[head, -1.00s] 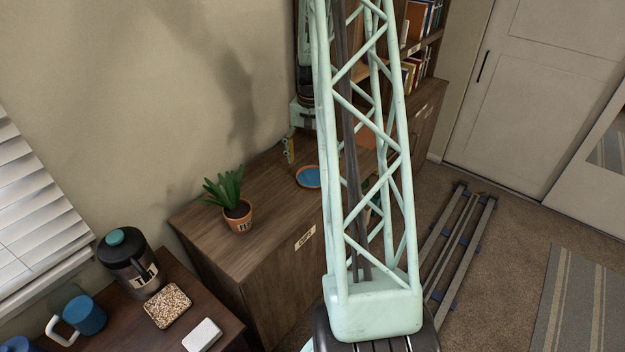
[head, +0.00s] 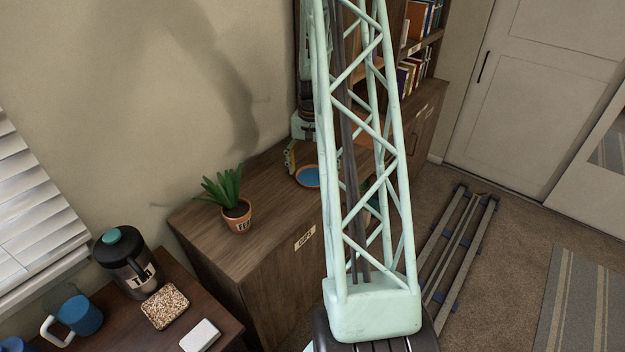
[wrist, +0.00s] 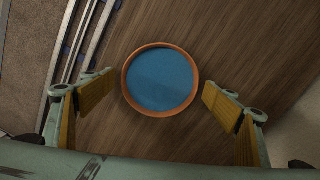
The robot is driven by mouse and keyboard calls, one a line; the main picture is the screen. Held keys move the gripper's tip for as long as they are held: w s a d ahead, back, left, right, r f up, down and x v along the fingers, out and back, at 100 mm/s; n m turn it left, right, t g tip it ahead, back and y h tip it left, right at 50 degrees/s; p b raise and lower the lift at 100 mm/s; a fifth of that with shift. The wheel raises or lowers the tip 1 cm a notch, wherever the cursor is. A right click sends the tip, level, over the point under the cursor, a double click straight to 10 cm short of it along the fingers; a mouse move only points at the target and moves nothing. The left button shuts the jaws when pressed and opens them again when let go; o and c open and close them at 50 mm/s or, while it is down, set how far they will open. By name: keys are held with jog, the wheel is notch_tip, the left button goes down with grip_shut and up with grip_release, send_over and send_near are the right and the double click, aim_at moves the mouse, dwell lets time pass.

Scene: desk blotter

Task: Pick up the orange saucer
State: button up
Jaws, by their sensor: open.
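The orange saucer (wrist: 128,95) is round, with an orange rim and a blue inside. It lies flat on the wooden cabinet top. In the wrist view it sits just ahead of and between my gripper's (wrist: 158,88) two open fingers, with a gap on each side. In the head view the saucer (head: 308,176) is partly hidden behind the lattice of my arm. My gripper also shows in the head view (head: 291,160), just left of the saucer and close to it. It holds nothing.
A potted plant (head: 237,215) stands on the same cabinet (head: 275,215), nearer the camera. A bookshelf (head: 424,45) stands behind. A lower desk at front left holds a dark jug (head: 132,262), a speckled pad (head: 165,306) and a blue mug (head: 82,315). The wood around the saucer is clear.

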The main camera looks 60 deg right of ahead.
aim_at(312, 178)
jog(key=shift+c, duration=0.7)
jog(key=c, duration=0.8)
jog(key=shift+c, duration=0.2)
jog(key=shift+r, duration=0.45)
jog(key=shift+r+p, duration=0.6)
jog(key=shift+r, duration=0.7)
jog(key=shift+s+a+r, duration=0.1)
jog(key=shift+s+a, duration=0.05)
jog(key=shift+a, duration=0.05)
jog(key=s+a+r+p, duration=0.1)
jog(key=s+a, duration=0.9)
jog(key=a, duration=0.1)
jog(key=shift+a+r+p, duration=0.2)
jog(key=shift+p, duration=0.2)
jog(key=shift+s+a, duration=0.1)
jog(key=shift+s, duration=0.05)
